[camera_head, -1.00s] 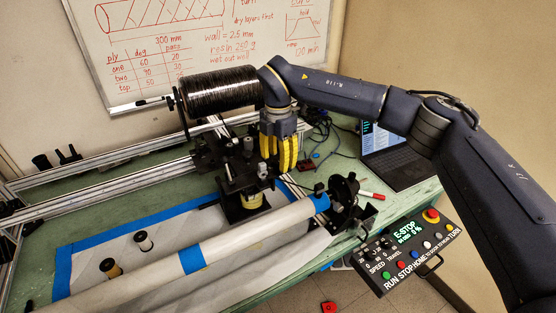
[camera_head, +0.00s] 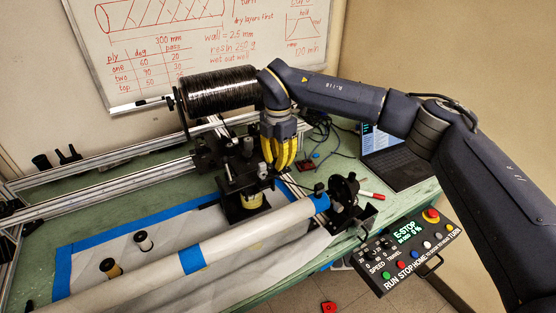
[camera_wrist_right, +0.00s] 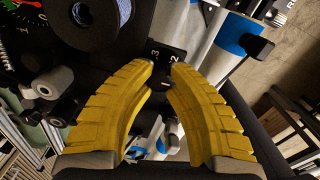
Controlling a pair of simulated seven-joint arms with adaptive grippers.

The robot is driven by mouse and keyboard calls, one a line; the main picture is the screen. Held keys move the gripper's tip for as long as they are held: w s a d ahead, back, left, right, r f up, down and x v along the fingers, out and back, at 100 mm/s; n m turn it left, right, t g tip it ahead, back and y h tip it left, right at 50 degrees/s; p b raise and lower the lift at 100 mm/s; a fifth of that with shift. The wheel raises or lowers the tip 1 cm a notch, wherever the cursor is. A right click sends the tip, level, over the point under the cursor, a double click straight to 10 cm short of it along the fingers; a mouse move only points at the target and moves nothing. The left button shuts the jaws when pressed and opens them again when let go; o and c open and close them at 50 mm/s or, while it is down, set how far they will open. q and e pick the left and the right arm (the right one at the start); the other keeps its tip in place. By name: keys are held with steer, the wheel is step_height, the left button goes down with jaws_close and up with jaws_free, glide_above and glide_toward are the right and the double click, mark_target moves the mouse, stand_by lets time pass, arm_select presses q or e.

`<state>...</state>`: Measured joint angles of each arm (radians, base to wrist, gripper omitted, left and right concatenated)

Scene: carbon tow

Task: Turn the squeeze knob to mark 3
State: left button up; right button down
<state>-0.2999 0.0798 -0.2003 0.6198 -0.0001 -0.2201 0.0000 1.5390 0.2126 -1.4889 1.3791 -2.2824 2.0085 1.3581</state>
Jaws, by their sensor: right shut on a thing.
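The squeeze knob is a small black part (camera_wrist_right: 161,76) between the yellow fingertips in the right wrist view, largely hidden by them. White numerals 1, 2 and 3 show on the black surface around it; the knob's pointer cannot be made out. My right gripper (camera_wrist_right: 164,68) has its ridged yellow fingers shut on the knob from both sides. In the head view the right gripper (camera_head: 281,168) points down at the black carriage head (camera_head: 238,177), and its fingers hide the knob. My left gripper is not in view.
The long pale mandrel tube (camera_head: 230,240) with blue tape runs in front. A control box (camera_head: 405,255) with an E-STOP display hangs at the right edge. A laptop (camera_head: 395,160) sits on the green bench.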

stand_by(0.3)
steer(key=n, duration=1.7)
steer(key=shift+n, duration=0.4)
steer(key=n, duration=0.5)
steer(key=shift+n, duration=0.6)
steer(key=c, duration=1.1)
jaws_free()
